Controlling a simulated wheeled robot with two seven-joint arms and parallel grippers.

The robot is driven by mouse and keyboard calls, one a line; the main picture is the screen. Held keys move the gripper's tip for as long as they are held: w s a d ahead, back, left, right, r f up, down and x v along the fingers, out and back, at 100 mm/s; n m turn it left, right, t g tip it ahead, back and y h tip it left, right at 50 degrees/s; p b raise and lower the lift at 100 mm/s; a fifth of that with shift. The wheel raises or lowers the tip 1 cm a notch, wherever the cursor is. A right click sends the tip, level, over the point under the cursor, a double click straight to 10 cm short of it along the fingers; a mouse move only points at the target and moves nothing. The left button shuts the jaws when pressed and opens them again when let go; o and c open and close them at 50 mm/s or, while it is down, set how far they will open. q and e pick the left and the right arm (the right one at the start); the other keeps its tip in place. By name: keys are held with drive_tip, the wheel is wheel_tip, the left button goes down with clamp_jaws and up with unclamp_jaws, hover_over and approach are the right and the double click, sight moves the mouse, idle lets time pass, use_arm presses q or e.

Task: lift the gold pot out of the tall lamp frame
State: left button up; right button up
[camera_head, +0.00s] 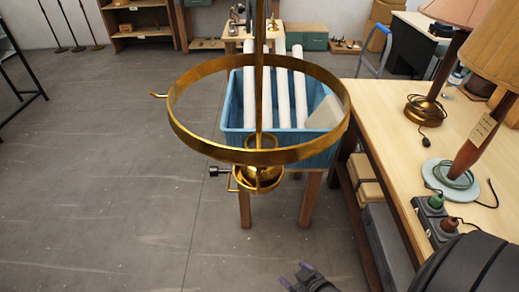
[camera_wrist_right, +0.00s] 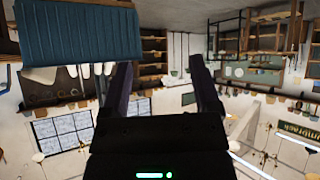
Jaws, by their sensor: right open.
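The tall lamp frame (camera_head: 180,133) is a brass ring on an upright rod, in the middle of the head view. The gold pot (camera_head: 262,177) sits low at the rod, seen past the ring's near edge, which hides part of it. A dark knob (camera_head: 214,171) sticks out at its left. My right gripper (camera_head: 296,275) is at the bottom of the head view, below the pot in the picture and apart from it. Its fingers are spread and empty, as the right wrist view (camera_wrist_right: 163,85) also shows. My left gripper is not in view.
A blue crate (camera_head: 238,105) with white tubes stands on a wooden stand behind the frame. A workbench (camera_head: 385,120) with lamps and dark socket boxes (camera_head: 432,212) runs along the right. The grey floor on the left is clear.

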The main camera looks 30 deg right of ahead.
drive_tip(key=w+r+t+p, duration=0.2)
drive_tip(key=w+r+p, duration=0.1)
drive_tip(key=r, duration=0.5)
drive_tip(key=w+r+t+p, duration=0.2)
drive_tip(key=r, duration=0.7)
drive_tip(key=t+y+p, duration=0.1)
drive_tip(key=t+p, duration=0.2)
drive_tip(key=p, duration=0.1)
approach(269, 175)
drive_tip(key=w+r, duration=0.2)
drive_tip(key=w, duration=0.3)
drive_tip(key=shift+t, duration=0.3)
drive_tip(key=w, duration=0.6)
drive_tip(key=w+f, duration=0.1)
drive_tip(key=w, duration=0.3)
drive_tip(key=shift+a+b, duration=0.1)
drive_tip(key=shift+b, duration=0.3)
drive_tip(key=shift+s+r, duration=0.1)
drive_tip(key=shift+c, duration=0.4)
clamp_jaws()
